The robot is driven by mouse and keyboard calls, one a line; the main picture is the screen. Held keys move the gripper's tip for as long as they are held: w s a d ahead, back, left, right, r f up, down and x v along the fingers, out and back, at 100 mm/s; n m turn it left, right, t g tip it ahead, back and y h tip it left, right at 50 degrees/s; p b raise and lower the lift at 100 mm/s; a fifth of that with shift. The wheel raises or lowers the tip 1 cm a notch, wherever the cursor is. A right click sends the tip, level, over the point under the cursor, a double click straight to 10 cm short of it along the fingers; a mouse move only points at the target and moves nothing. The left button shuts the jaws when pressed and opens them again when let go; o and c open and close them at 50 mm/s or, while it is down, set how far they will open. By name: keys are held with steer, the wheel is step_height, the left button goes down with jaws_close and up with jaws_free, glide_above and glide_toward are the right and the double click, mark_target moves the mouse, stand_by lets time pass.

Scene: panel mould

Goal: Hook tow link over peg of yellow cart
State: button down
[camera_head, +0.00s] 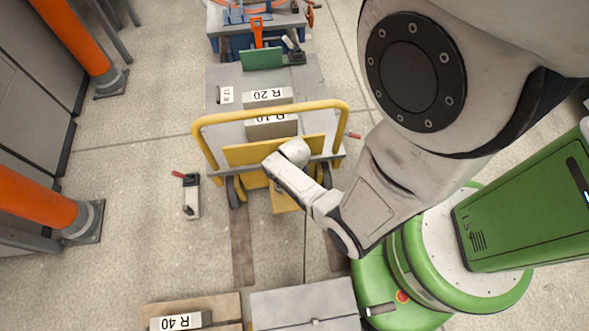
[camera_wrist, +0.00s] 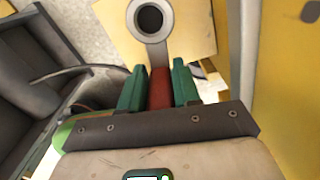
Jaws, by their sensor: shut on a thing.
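The yellow cart (camera_head: 197,145) stands at the centre of the head view, with a yellow push bar and a grey deck. A yellow plate (camera_head: 284,202) juts from its near side and also shows in the wrist view (camera_wrist: 195,28). In the wrist view, the green fingers of my gripper (camera_wrist: 159,88) are shut on the red grip of the tow link (camera_wrist: 160,88). The link's grey ring (camera_wrist: 170,17) lies in line with the yellow plate. Its centre is dark; I cannot tell whether the peg is inside it. In the head view my wrist hides the gripper and link.
Blocks marked R 20 (camera_head: 267,95) and R 10 (camera_head: 272,128) lie on the cart deck. A small fixture with a red lever (camera_head: 191,197) stands on the floor to the left. Orange posts (camera_head: 35,197) line the left side. A blue cart (camera_head: 232,46) is behind.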

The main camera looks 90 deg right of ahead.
steer(key=shift+f+b, duration=2.3)
steer(key=shift+f, duration=0.5)
steer(key=c, duration=0.7)
jaws_free()
step_height(320, 180, up, 11)
steer(key=p, duration=0.4)
steer(key=shift+p, duration=0.3)
